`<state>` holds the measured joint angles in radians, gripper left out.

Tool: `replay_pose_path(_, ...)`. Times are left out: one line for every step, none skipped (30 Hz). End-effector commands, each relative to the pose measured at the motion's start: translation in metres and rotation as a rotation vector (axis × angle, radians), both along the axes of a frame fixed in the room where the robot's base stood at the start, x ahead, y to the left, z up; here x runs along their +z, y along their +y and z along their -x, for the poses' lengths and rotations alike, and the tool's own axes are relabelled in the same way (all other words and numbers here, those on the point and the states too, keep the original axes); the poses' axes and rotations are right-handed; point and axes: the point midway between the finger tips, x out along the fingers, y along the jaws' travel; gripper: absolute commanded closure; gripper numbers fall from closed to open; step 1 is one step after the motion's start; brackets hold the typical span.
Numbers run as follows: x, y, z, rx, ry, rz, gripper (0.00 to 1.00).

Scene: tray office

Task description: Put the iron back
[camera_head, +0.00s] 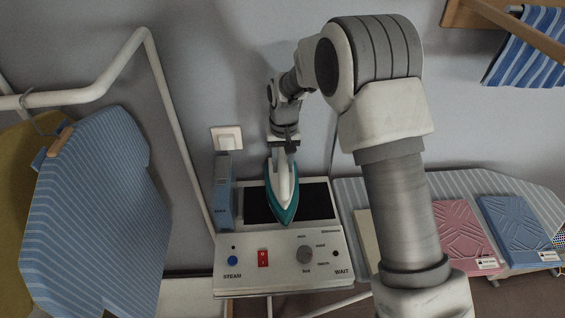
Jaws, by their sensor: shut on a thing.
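A teal and white iron (284,205) is in the middle of the view, its pointed tip toward me. My gripper (284,150) is shut on the iron from the far side. The iron is over the dark rest plate (318,199) of a light steam station (284,252). I cannot tell whether the iron touches the plate or is held just above it. The fingertips are small and partly hidden behind the iron's handle.
A blue box (223,206) stands left of the plate. A striped shirt (85,215) hangs left near a white pipe rail (172,125).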

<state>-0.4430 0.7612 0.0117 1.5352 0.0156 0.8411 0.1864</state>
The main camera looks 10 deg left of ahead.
Motion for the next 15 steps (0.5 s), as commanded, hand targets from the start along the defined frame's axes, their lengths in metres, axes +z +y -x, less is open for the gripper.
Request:
replay_pose_path(0.0001,0.0006,-0.0014,0.0,-0.005,-0.002,1.0)
replay_pose_path(-0.0007,0.0006,-0.0013,0.0,-0.005,-0.002,1.0)
replay_pose_path(-0.0017,0.0006,-0.0013,0.0,-0.005,-0.002,1.0)
replay_pose_path(-0.004,-0.0001,0.0,0.0,0.0,0.0,0.62)
replay_pose_path(-0.0032,-0.0001,0.0,0.0,0.0,0.0,0.57)
replay_pose_path(-0.0031,-0.0001,0.0001,0.0,0.0,0.0,0.5)
replay_pose_path(-0.0031,-0.0001,0.0001,0.0,0.0,0.0,0.44)
replay_pose_path(-0.0031,-0.0001,0.0001,0.0,0.0,0.0,0.39)
replay_pose_path(-0.0031,-0.0001,0.0001,0.0,0.0,0.0,0.34)
replay_pose_path(-0.0031,-0.0001,0.0001,0.0,0.0,0.0,0.34)
replay_pose_path(-0.0031,-0.0001,0.0001,0.0,0.0,0.0,0.34)
replay_pose_path(-0.003,-0.0001,0.0001,0.0,0.0,0.0,0.34)
replay_pose_path(-0.003,-0.0001,0.0001,0.0,0.0,0.0,0.34)
replay_pose_path(-0.003,-0.0001,0.0001,0.0,0.0,0.0,0.34)
replay_pose_path(-0.003,-0.0001,0.0001,0.0,0.0,0.0,0.34)
